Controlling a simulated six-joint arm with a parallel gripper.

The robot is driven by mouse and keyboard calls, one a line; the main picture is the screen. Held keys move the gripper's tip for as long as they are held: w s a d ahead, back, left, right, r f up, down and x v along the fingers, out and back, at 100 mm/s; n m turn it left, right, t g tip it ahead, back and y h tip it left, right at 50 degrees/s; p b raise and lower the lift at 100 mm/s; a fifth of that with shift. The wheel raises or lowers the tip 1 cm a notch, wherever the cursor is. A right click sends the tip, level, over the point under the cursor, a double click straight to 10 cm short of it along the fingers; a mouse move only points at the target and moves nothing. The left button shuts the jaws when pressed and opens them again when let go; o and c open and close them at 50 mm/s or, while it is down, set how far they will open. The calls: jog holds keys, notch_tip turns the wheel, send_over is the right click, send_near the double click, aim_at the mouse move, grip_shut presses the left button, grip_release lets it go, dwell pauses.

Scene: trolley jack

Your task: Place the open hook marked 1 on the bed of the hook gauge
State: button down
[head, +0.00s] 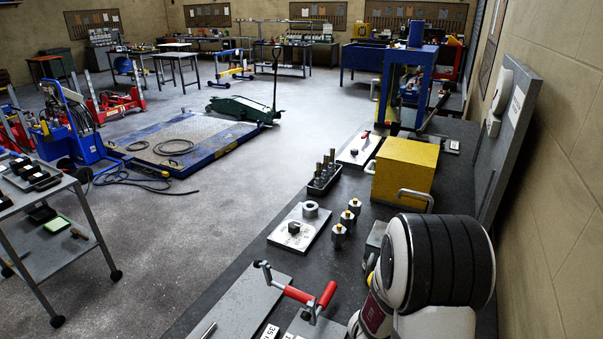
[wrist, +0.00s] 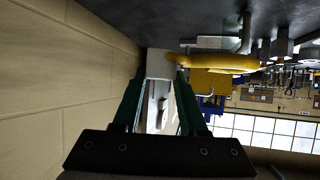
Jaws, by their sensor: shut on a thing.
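A rounded yellow piece (wrist: 215,62) extends to the right from the fingertips and looks like part of the same held thing, which I take to be the open hook. Its mark cannot be read. In the head view my arm covers the gripper, and only a small yellow bit (head: 370,278) shows at its left edge. I cannot tell for sure which fixture is the hook gauge.
A yellow block (head: 403,172) with a metal handle before it stands on the dark bench. Left of it are a plate (head: 300,228) with a ring, several small cylinders (head: 346,218) and a black rack (head: 325,176). Red handles (head: 312,298) stand in front. A wall is close at right.

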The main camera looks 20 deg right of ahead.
jog(key=w+a+r+n+t+y, duration=0.4)
jog(key=a+r, duration=0.3)
jog(key=a, duration=0.4)
jog(key=w+a+r+n+t+y, duration=0.25)
jog(key=w+a+r+n, duration=0.35)
jog(key=a, duration=0.4)
jog(key=s+a+r+n+y, duration=0.2)
jog(key=s+a+r+y, duration=0.2)
jog(key=s+a+r, duration=0.2)
jog(key=shift+s+a+r, duration=0.3)
jog(key=shift+s+a, duration=0.3)
jog(key=shift+s, duration=0.1)
